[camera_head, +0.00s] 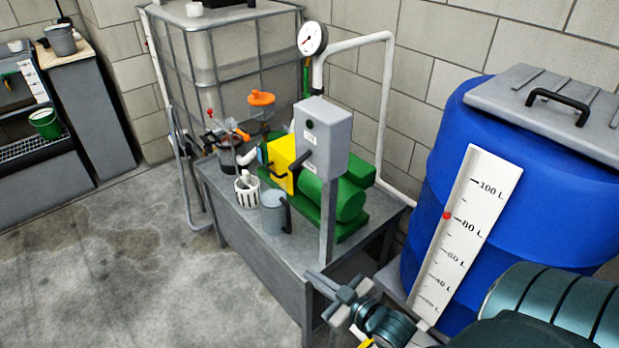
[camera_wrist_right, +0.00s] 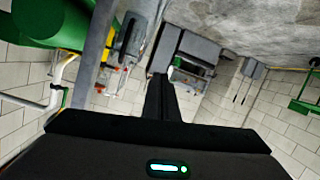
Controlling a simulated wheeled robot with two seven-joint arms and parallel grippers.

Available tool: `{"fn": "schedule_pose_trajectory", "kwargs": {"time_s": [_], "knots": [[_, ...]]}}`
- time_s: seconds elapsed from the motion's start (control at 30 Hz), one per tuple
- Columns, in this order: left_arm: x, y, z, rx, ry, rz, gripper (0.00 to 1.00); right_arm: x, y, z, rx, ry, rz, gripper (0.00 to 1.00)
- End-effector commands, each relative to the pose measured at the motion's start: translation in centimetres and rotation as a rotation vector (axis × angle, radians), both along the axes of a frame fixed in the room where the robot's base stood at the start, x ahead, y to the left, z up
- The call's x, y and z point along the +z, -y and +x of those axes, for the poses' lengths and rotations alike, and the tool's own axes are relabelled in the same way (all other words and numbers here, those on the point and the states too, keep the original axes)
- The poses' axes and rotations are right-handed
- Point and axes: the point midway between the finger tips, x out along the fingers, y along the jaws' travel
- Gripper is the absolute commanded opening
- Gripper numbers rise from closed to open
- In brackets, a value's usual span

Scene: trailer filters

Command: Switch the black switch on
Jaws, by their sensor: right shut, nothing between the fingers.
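A grey control box (camera_head: 322,135) stands on a grey post in the head view. A black lever (camera_head: 302,160), which looks like the black switch, sticks out from its front face, slanting down to the left. A small dark round button or lamp sits above it. My right gripper (camera_head: 325,284) is shut and empty, below the box and to the right of the post's lower part, apart from the switch. The shut fingers also show in the right wrist view (camera_wrist_right: 161,95), where I cannot make out the switch. My left gripper is out of view.
A metal table (camera_head: 262,262) holds a green pump (camera_head: 345,197), a yellow block (camera_head: 281,160), a grey cup (camera_head: 272,212) and a white basket (camera_head: 248,193). A blue barrel (camera_head: 440,150) with a scale stands at right. The floor at left is clear.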

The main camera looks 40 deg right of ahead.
Motion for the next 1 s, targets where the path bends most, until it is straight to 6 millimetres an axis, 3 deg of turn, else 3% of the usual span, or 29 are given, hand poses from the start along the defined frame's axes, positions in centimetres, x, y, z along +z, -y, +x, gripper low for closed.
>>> {"fn": "schedule_pose_trajectory", "kwargs": {"time_s": [0.23,0.5,0.7,1.0], "knots": [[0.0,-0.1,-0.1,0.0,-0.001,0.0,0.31,5.8,4.1,1.9,0.056,0.354,-0.01,0.0],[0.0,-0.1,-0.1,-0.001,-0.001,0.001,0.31,11.9,7.9,0.6,0.119,0.692,-0.023,0.0],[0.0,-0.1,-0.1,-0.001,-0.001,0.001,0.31,14.2,9.3,-0.6,0.146,0.823,-0.029,0.0],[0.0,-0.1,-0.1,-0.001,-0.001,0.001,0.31,14.7,9.6,-0.9,0.151,0.852,-0.029,0.0]]}}
